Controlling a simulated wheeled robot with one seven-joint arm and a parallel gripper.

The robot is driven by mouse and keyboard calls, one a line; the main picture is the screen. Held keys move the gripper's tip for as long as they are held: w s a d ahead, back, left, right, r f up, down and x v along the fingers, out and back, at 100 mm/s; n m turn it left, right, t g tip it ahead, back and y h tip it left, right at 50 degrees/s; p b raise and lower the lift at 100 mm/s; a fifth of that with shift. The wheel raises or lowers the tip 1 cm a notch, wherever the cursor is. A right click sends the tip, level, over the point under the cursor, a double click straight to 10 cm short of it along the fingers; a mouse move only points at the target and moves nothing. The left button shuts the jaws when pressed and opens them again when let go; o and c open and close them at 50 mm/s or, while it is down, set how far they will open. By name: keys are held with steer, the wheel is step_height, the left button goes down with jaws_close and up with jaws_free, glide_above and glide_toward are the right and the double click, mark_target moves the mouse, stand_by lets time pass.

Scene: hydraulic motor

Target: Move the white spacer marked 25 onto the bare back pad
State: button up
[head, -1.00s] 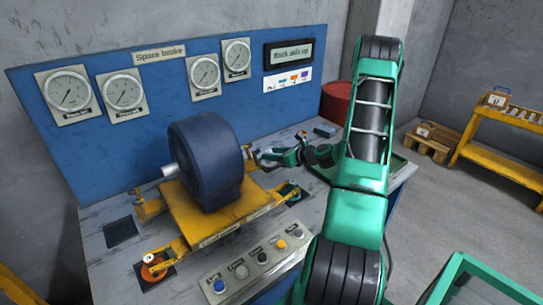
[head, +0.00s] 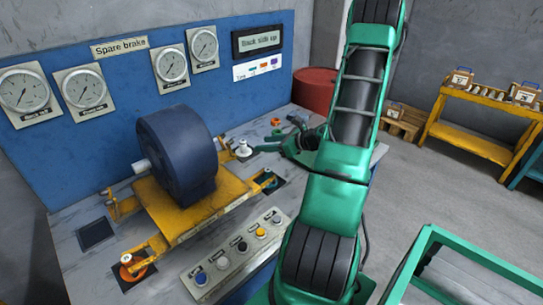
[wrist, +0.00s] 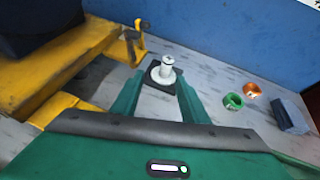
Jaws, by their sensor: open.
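A white spacer (wrist: 164,68) stands upright on a dark square pad (wrist: 153,82) behind the motor's yellow base. It also shows in the head view (head: 243,149). Its number cannot be read. My gripper (wrist: 159,74) is open, with one green finger on each side of the spacer's foot in the wrist view. Whether the fingers touch it cannot be told. In the head view my gripper (head: 262,148) is just right of the spacer. A bare dark pad (head: 95,232) lies at the left of the yellow base.
The dark blue motor (head: 178,150) sits on the yellow base (head: 180,218). An orange ring (wrist: 251,89), a green ring (wrist: 233,101) and a dark block (wrist: 289,115) lie to the right. A button panel (head: 236,258) is at the front. An orange piece (head: 130,270) is at the front-left corner.

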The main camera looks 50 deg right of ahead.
steer(key=s+a+r+n+g+y, duration=0.1)
steer(key=s+a+r+n+g, duration=0.2)
steer(key=a+n, duration=0.4)
steer(key=s+a+r+n+g, duration=0.1)
steer(key=s+a+n+g, duration=0.2)
steer(key=a+n+g, duration=0.3)
steer(key=s+a+r+n+g+h, duration=0.1)
steer(key=s+a+r+n, duration=0.1)
steer(key=s, duration=0.5)
steer(key=s+a+r+n+g+h, duration=0.1)
steer(key=s+a+r+n, duration=0.2)
steer(key=s+n, duration=0.4)
steer(key=s+a+r+n+g+h, duration=0.1)
steer(key=s+a+r+n+g, duration=0.1)
steer(key=s, duration=0.5)
step_height(320, 180, up, 3)
steer(key=a+n, duration=0.1)
steer(key=n, duration=0.1)
steer(key=shift+n, duration=0.4)
steer(key=shift+w+r, duration=0.1)
